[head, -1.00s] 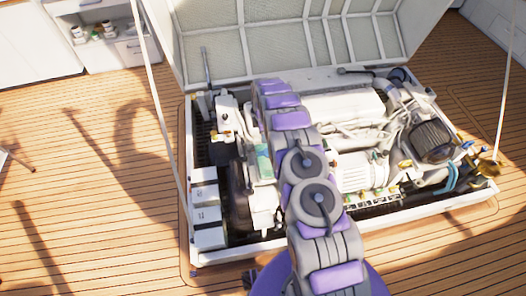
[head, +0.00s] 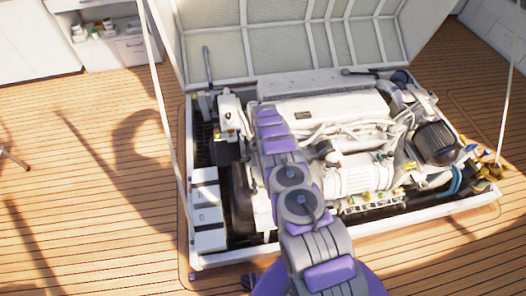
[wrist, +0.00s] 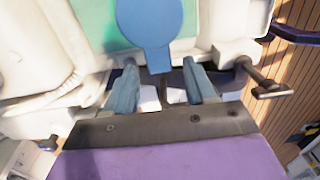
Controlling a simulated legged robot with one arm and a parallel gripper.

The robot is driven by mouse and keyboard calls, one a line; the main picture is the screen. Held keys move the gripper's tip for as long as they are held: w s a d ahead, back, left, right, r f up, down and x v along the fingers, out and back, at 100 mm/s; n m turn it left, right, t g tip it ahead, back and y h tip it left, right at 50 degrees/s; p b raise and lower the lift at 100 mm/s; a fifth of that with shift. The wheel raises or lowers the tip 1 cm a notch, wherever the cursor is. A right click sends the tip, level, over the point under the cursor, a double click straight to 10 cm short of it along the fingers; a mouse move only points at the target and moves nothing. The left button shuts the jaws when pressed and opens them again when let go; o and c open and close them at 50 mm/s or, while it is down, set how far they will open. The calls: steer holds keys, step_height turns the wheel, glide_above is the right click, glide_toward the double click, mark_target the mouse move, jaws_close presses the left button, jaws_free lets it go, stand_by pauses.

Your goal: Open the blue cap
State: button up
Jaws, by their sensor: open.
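The blue cap (wrist: 150,18) is a flat round disc with a tab pointing down toward my gripper, at the top middle of the wrist view. Its upper edge is cut off by the frame. It sits over a green surface on a white engine part. My gripper (wrist: 162,72) is open, its two blue-grey fingers apart. The cap's tab lies at the fingertips, between them in the picture; I cannot tell whether they touch. Nothing is held. In the head view my arm hides the cap and the gripper.
The white engine (head: 320,112) fills the hatch, with its lid (head: 285,45) raised behind. White boxes (head: 207,212) line the left edge. A metal handle (wrist: 265,80) sticks out right of my fingers in the wrist view.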

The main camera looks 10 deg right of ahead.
steer(key=shift+d, duration=0.35)
steer(key=shift+c, duration=0.3)
steer(key=shift+d, duration=0.45)
steer(key=shift+c, duration=2.2)
steer(key=shift+a, duration=0.6)
jaws_close()
steer(key=shift+d, duration=0.1)
